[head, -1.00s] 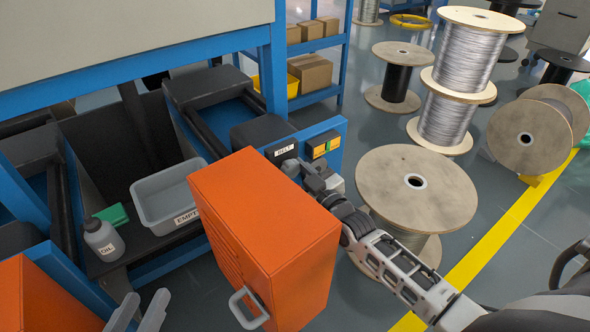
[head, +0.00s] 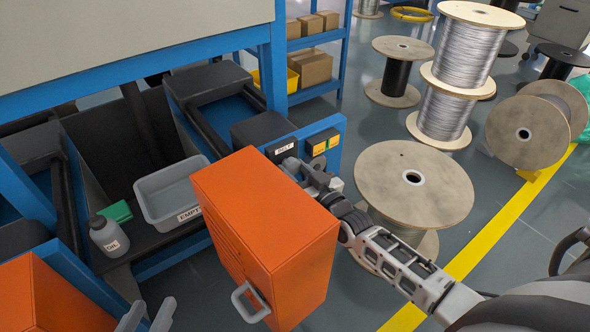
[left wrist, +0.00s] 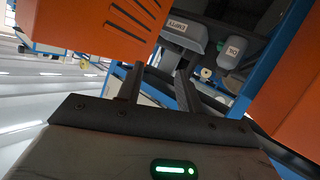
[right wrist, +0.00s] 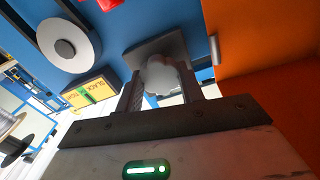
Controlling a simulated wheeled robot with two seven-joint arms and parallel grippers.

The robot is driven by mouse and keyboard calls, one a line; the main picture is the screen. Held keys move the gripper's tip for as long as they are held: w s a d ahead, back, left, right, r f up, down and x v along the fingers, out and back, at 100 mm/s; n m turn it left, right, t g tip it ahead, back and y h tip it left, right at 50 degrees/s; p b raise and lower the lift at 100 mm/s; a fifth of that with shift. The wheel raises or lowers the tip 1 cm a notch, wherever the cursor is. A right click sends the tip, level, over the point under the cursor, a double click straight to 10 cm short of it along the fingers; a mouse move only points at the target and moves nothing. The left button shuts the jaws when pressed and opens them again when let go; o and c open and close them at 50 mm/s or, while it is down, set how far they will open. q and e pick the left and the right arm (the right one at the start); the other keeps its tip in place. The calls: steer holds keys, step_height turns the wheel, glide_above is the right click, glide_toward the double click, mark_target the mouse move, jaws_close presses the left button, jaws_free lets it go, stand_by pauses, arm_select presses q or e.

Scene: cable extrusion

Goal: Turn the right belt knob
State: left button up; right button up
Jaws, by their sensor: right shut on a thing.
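The belt knob (right wrist: 163,74) is a grey, rounded knob in front of a dark square plate on a blue panel, in the right wrist view. My right gripper (right wrist: 160,95) has a finger on either side of it and is shut on it. In the head view my right gripper (head: 308,178) reaches the blue panel beside the BELT label (head: 285,148); the knob is mostly hidden there. My left gripper (head: 147,316) is open and empty at the bottom of the head view, and its two spread fingers show in the left wrist view (left wrist: 157,85).
An orange cabinet (head: 270,225) stands close by my right gripper, with another orange cabinet (head: 45,300) at lower left. A grey EMPTY bin (head: 172,193) and an OIL bottle (head: 108,237) sit on the machine's ledge. A large wooden spool (head: 412,190) stands right of the panel.

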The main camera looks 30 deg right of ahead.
arm_select(q)
steer(key=shift+w+r, duration=0.1)
steer(key=shift+r, duration=0.1)
arm_select(e)
steer(key=o, duration=1)
steer(key=s, duration=0.1)
steer(key=s+p, duration=0.1)
steer(key=shift+s+d+r, duration=0.1)
steer(key=shift+s+d, duration=0.05)
steer(key=shift+s, duration=0.15)
arm_select(q)
steer(key=shift+w+a+f+g+y+p, duration=0.1)
steer(key=shift+a+f+g+y+p, duration=0.15)
steer(key=shift+f, duration=0.2)
steer(key=shift+a+f+g+y+p, duration=0.15)
steer(key=shift+f+p, duration=0.2)
steer(key=shift+f, duration=0.05)
arm_select(e)
steer(key=s, duration=0.4)
steer(key=shift+s+d, duration=0.35)
steer(key=shift+s, duration=0.05)
arm_select(q)
steer(key=shift+d, duration=0.1)
